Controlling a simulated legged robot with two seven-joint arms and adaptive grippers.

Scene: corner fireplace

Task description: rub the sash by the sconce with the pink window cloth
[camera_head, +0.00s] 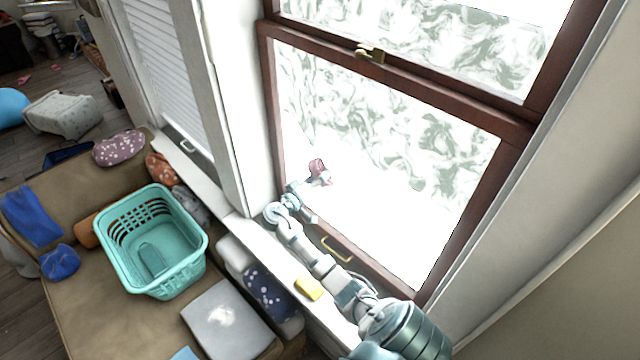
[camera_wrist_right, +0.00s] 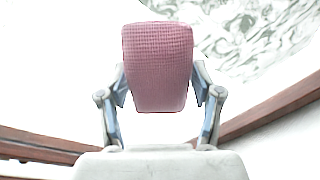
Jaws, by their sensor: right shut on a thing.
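The pink window cloth (camera_head: 317,168) is at the end of my right arm, in front of the lower pane of the window sash (camera_head: 390,150). In the right wrist view the pink cloth (camera_wrist_right: 158,66) fills the space between the fingers of my right gripper (camera_wrist_right: 160,90), which is shut on it. The sash has a dark red-brown frame and a pane with grey-green smears. Whether the cloth touches the glass I cannot tell. No sconce shows. My left gripper is not in view.
A yellow sponge-like block (camera_head: 309,288) lies on the white sill by my right forearm. A turquoise basket (camera_head: 150,240) stands on a brown bench (camera_head: 85,300) at left, with several cushions and cloths around it. A brass latch (camera_head: 370,53) sits on the sash's middle rail.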

